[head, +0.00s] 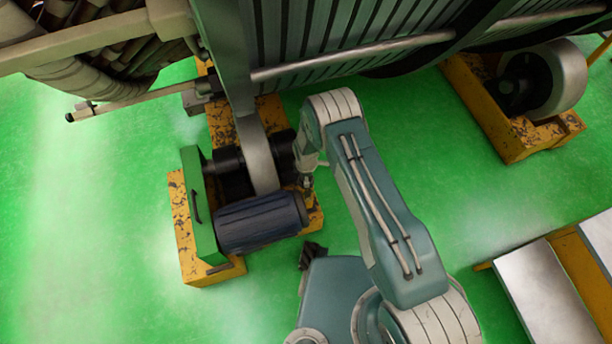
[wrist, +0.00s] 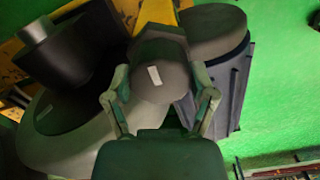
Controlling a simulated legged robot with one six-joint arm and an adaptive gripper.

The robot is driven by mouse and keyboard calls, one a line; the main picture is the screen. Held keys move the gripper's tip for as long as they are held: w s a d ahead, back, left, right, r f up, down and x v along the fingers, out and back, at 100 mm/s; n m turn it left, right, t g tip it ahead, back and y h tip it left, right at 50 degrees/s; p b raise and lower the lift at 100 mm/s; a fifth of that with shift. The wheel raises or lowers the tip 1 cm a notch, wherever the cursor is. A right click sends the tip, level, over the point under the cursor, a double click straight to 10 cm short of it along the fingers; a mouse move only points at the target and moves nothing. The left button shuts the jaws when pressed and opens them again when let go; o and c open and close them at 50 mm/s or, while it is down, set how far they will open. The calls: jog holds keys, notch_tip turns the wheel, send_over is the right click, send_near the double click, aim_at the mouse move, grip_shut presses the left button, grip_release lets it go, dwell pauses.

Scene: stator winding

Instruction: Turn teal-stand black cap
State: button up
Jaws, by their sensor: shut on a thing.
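In the wrist view, a dark round cap (wrist: 158,78) with a small white mark on its face sits in the middle. My gripper (wrist: 161,82) has one finger on each side of it and is shut on it. In the head view, my gripper (head: 307,180) is beside the right end of the dark blue ribbed motor (head: 260,222), low by the yellow base. The cap cannot be made out clearly there, as my wrist and gripper largely cover it. I cannot make out a teal stand.
The motor and a black roller with a grey belt (head: 257,153) stand on a worn yellow base (head: 183,232), with a green panel (head: 200,205) at left. A large slatted machine (head: 335,40) rises behind. A yellow roller stand (head: 490,115) is at right. Green floor is open at left.

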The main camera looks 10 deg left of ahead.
jog(key=m, duration=0.5)
jog(key=shift+m, duration=0.3)
jog(key=m, duration=1)
jog(key=shift+m, duration=0.4)
jog(key=m, duration=0.4)
jog(key=shift+a+m, duration=0.1)
jog(key=shift+m, duration=0.3)
jog(key=o, duration=1)
jog(key=shift+o, duration=0.2)
